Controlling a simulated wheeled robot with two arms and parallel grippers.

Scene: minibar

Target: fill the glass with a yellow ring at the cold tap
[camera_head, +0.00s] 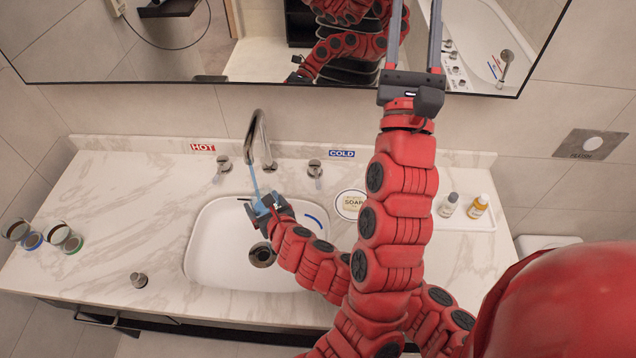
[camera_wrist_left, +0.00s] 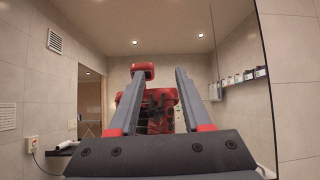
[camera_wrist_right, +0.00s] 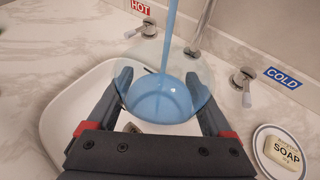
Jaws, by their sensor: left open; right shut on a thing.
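My right gripper (camera_head: 268,206) is shut on a clear glass (camera_wrist_right: 128,82) and holds it under the spout (camera_head: 258,140), over the sink. A blue stream of water (camera_wrist_right: 166,40) falls into the glass, and blue water (camera_wrist_right: 162,102) stands inside it. The exact level is hard to tell, and no yellow ring shows on the glass from here. The cold tap handle (camera_head: 315,169) stands right of the spout by the COLD label (camera_head: 342,154); it also shows in the right wrist view (camera_wrist_right: 243,80). My left gripper (camera_head: 417,40) is open, empty and raised before the mirror.
The white sink (camera_head: 212,262) lies below. The hot handle (camera_head: 223,164) is left of the spout. Two glasses, with blue (camera_head: 32,241) and green (camera_head: 73,245) rings, lie at the left. A soap dish (camera_head: 350,205) and bottles (camera_head: 478,206) are at the right.

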